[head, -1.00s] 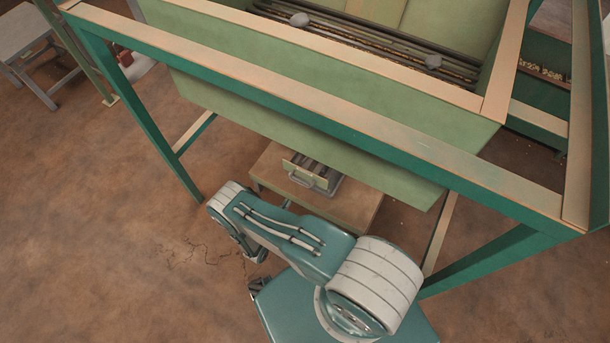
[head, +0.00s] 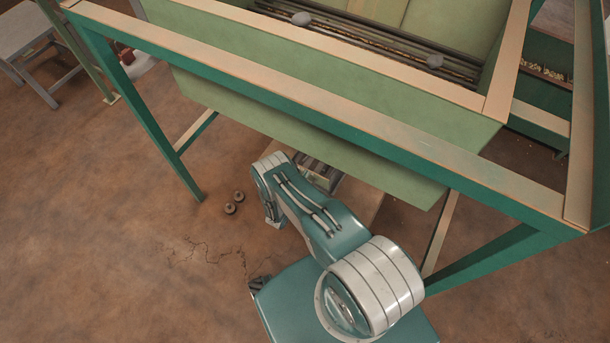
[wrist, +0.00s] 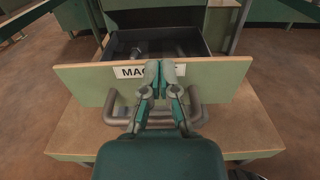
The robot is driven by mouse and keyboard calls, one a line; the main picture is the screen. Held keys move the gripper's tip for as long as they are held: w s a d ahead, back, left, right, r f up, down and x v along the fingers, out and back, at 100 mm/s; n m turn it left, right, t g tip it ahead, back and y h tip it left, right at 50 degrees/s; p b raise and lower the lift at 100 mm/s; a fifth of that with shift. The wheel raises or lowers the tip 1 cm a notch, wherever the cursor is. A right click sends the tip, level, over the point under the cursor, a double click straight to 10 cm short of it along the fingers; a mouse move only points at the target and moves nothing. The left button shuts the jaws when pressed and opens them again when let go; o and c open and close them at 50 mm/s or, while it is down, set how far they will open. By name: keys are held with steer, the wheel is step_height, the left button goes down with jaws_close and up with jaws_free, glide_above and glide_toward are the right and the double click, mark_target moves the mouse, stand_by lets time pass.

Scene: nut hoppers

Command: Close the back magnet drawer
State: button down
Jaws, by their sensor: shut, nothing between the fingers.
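The magnet drawer (wrist: 220,85) stands open in the wrist view. Its pale green front carries a white label reading "MAG", the rest of which is covered, and a grey bar handle (wrist: 195,120). Its dark interior (wrist: 155,40) holds grey bars. My gripper (wrist: 163,70) is shut and empty, its fingertips in front of the label, above the handle. Contact with the front is unclear. In the head view the drawer (head: 318,173) is partly covered by my arm, and my gripper is hidden.
The drawer sits over a wooden table (wrist: 255,130). In the head view, a green hopper (head: 260,120) with grate bars and a green frame (head: 160,135) stand above and around it. Two small round objects (head: 235,203) lie on the floor at left. The floor at lower left is clear.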

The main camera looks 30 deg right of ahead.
steer(key=shift+d, duration=0.1)
glide_above(319, 162)
steer(key=shift+w+d, duration=0.1)
steer(key=shift+w, duration=0.05)
stand_by(0.3)
